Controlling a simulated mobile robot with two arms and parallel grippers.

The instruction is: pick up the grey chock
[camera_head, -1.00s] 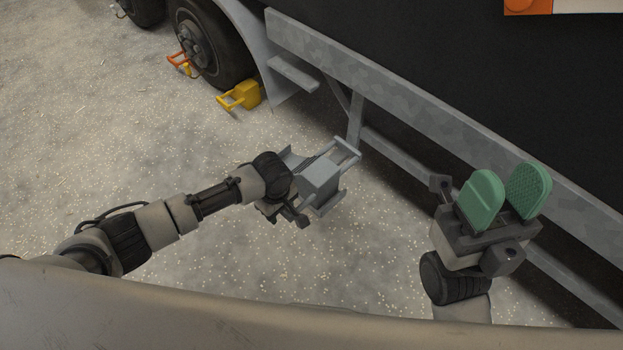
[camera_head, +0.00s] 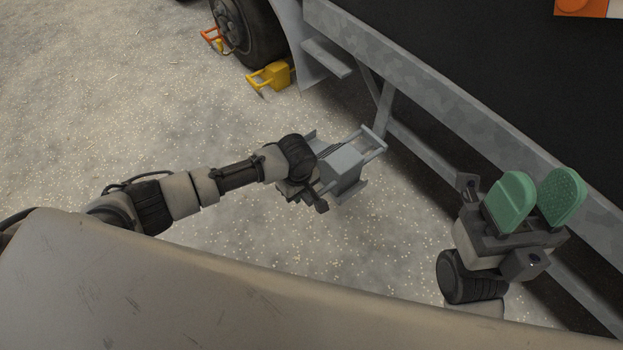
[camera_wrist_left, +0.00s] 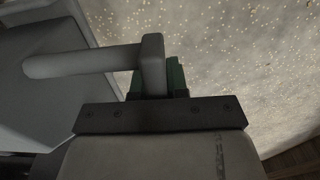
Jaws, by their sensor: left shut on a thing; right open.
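The grey chock (camera_head: 346,166) is in the head view, in the air over the gravel beside the trailer's side rail. My left gripper (camera_head: 316,176) is shut on it at its left end. In the left wrist view the chock's grey body (camera_wrist_left: 40,105) fills the left side, and its bar handle (camera_wrist_left: 85,62) reaches to the green fingertips (camera_wrist_left: 176,76). The exact grip contact is partly hidden. My right gripper (camera_head: 536,200) is open and empty, with its two green pads apart, near the rail.
A yellow chock (camera_head: 270,77) stands on the ground by the trailer wheel (camera_head: 250,35). An orange chock (camera_head: 212,37) is beyond it. The trailer's grey side rail (camera_head: 440,100) and its supports run along the right. Open gravel (camera_head: 110,90) lies to the left.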

